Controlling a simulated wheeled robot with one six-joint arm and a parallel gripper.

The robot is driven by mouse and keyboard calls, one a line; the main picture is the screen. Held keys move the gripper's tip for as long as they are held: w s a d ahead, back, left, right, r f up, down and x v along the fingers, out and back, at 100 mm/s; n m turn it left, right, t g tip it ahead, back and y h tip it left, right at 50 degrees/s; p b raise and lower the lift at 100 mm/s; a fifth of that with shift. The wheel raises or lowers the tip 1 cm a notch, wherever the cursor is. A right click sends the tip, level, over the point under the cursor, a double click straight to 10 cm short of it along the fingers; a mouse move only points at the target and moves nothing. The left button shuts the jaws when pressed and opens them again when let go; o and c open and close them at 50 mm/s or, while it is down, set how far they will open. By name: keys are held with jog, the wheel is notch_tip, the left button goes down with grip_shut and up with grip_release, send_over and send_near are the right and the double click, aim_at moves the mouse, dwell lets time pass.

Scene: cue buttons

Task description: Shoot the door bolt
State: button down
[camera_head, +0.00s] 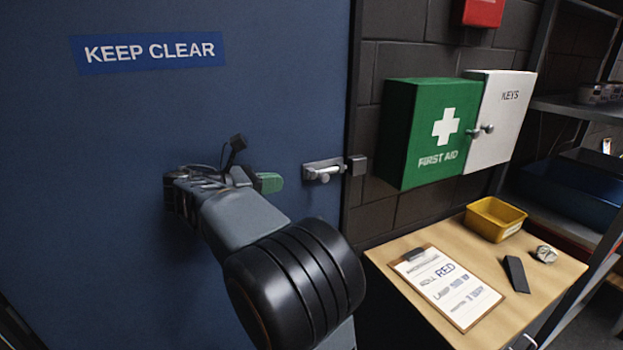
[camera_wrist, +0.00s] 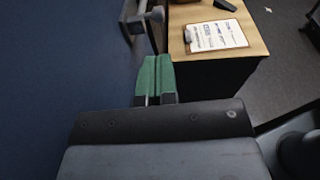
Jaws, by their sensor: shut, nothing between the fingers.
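The door bolt (camera_head: 322,170) is a metal slide bolt with a rounded knob, mounted near the right edge of the blue door (camera_head: 130,120). A small keeper block (camera_head: 357,165) sits on the frame just right of it. I cannot tell whether the bolt's end is inside the keeper. My gripper (camera_head: 270,183), with green fingers, is shut and empty beside the door, left of the bolt and apart from it. In the wrist view the shut fingers (camera_wrist: 158,72) point toward the bolt (camera_wrist: 135,16), which lies beyond their tips, slightly left.
A green first aid box (camera_head: 432,130) and a white keys cabinet (camera_head: 499,115) hang on the dark wall at right. Below, a wooden table (camera_head: 545,277) holds a clipboard (camera_head: 445,285), a yellow bin (camera_head: 494,218) and small items. Shelving (camera_head: 570,107) stands at far right.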

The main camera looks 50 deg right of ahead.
aim_at(321, 178)
jog(key=p+x, duration=0.1)
jog(key=x, duration=0.9)
